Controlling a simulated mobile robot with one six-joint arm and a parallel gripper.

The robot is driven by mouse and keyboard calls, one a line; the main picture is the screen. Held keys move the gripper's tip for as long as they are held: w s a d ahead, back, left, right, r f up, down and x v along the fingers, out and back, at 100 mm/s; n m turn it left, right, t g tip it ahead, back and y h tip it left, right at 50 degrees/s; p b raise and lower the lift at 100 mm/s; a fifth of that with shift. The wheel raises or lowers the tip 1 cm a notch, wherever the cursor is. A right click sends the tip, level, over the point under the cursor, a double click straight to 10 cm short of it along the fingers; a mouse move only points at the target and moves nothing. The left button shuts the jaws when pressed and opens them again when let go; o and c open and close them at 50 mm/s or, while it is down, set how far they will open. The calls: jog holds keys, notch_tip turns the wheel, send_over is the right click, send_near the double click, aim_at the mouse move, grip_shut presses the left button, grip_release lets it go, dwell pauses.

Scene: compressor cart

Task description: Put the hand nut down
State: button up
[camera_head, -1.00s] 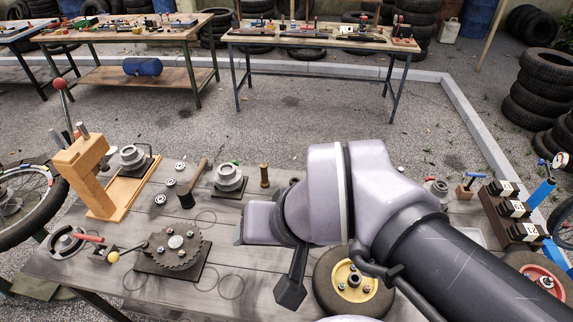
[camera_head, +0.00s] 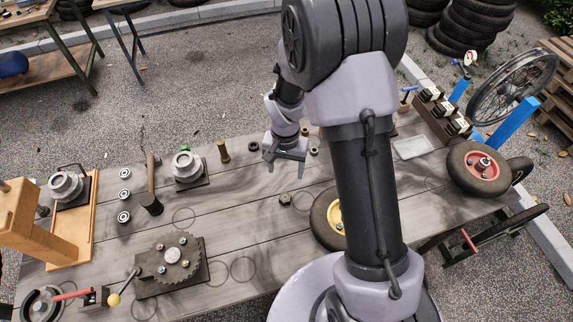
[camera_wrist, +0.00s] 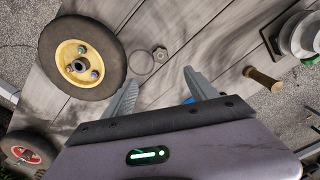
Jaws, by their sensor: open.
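The hand nut (camera_head: 285,199), which I take to be the small grey six-sided nut, lies on the grey plank bench (camera_head: 225,205) beside a faint drawn ring. It also shows in the wrist view (camera_wrist: 160,53), past my fingertips, with bare wood around it. My gripper (camera_head: 285,168) hangs above the bench behind the nut, jaws apart. In the wrist view my gripper (camera_wrist: 159,86) has both fingers spread with nothing between them, and the nut is clear of both.
A yellow-hubbed wheel (camera_head: 323,217) lies right of the nut, partly behind my arm. A brass peg (camera_head: 223,152) and small dark rings stand left of my gripper. A toothed disc fixture (camera_head: 172,257) sits front left. Bare planks lie between.

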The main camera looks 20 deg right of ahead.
jog(key=b, duration=0.3)
send_over(285, 198)
jog(key=f, duration=1.2)
jog(key=shift+d, duration=0.2)
notch_tip(285, 198, down, 5)
jog(key=shift+a+f+b, duration=0.1)
jog(key=shift+a+b, duration=0.05)
jog(key=shift+b, duration=0.8)
grip_shut()
